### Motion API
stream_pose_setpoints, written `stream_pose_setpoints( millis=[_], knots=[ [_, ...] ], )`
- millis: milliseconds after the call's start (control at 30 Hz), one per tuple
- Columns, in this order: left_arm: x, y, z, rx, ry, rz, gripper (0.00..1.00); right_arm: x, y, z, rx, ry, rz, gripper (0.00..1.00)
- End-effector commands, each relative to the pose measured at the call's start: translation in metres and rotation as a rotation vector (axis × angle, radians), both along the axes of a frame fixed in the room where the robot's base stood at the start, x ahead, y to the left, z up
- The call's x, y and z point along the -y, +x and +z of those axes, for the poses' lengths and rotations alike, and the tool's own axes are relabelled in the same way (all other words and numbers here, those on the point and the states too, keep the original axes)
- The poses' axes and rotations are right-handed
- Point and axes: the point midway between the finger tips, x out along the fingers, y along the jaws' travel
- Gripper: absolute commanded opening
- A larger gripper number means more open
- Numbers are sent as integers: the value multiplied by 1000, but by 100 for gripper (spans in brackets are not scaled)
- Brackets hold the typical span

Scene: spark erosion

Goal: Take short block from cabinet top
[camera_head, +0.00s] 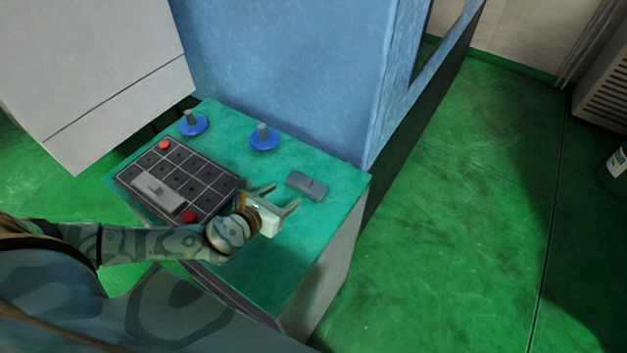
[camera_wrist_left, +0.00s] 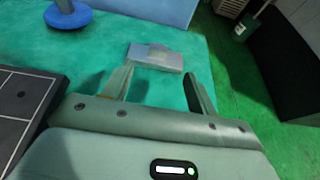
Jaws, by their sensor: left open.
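The short block (camera_head: 306,185), a small grey flat piece, lies on the green cabinet top (camera_head: 330,222) near its right side. It also shows in the left wrist view (camera_wrist_left: 155,58), just beyond the fingertips. My left gripper (camera_head: 281,197) reaches in from the left, low over the cabinet top. Its two fingers are spread and empty, and they point toward the block, with a small gap before it. In the left wrist view the left gripper (camera_wrist_left: 160,80) has the block ahead, between and slightly left of its finger line. My right gripper is not in view.
A dark gridded tray (camera_head: 205,180) with red knobs and a grey block (camera_head: 160,192) lies left of the gripper. Two blue round bases with grey posts, one left (camera_head: 193,124) and one right (camera_head: 264,137), stand at the back. A blue machine wall (camera_head: 290,70) rises behind.

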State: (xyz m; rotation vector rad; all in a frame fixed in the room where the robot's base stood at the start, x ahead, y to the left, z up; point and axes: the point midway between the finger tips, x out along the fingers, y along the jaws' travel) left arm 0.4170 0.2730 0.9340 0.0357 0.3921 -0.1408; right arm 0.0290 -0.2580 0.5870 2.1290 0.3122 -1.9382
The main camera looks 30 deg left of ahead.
Motion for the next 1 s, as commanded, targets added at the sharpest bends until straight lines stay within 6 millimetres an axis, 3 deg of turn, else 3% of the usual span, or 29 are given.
stream_pose_setpoints(
  millis=[100,300,533,800,1000],
  knots=[
    [4,30,-13,3,-4,4,58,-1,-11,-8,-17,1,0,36],
    [10,67,-30,0,-7,5,58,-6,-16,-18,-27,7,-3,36],
    [12,86,-37,0,-7,4,58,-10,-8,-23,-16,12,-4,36],
    [16,123,-54,-1,-7,5,58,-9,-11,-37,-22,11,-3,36],
    [16,127,-53,-2,-7,5,58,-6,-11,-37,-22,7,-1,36]
  ],
)
